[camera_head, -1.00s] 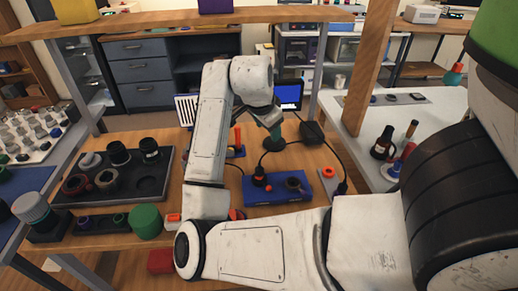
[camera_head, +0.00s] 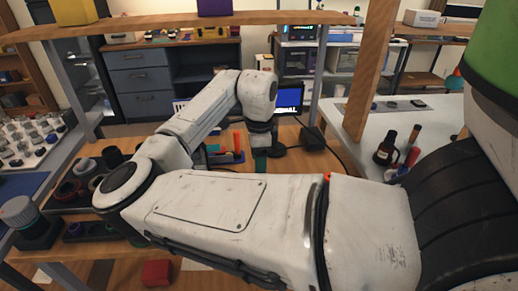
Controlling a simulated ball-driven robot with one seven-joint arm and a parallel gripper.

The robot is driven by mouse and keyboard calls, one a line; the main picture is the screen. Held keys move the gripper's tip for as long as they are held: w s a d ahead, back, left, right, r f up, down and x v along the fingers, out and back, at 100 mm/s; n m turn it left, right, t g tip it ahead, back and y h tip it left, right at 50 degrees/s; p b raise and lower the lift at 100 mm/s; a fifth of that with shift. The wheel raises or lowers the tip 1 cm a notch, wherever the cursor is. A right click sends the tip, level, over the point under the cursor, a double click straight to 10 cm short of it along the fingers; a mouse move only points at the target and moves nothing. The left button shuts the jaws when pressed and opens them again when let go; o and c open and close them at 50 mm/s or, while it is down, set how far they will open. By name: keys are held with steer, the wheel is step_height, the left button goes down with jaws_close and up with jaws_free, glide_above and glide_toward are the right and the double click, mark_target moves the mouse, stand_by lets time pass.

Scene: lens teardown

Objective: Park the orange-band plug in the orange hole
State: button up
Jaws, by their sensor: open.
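My gripper (camera_head: 260,160) shows only as a short teal part below the white wrist. It points straight down over the middle of the bench (camera_head: 300,162). Its fingertips are hidden behind my forearm, and I see nothing held.
A dark tray with round lens parts (camera_head: 87,167) lies at the left, partly behind my elbow. Upright orange-red handles (camera_head: 237,143) stand behind my gripper. A small blue screen (camera_head: 289,99) is at the back. A black bottle (camera_head: 386,146) stands on the right white table.

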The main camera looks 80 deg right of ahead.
steer(key=shift+f, duration=3.05)
steer(key=shift+c, duration=0.3)
jaws_close()
steer(key=c, duration=0.7)
jaws_free()
jaws_close()
steer(key=shift+r+p, duration=0.85)
steer(key=shift+r, duration=0.05)
steer(key=shift+r+p, duration=2)
steer(key=shift+r, duration=0.2)
steer(key=shift+s, duration=0.1)
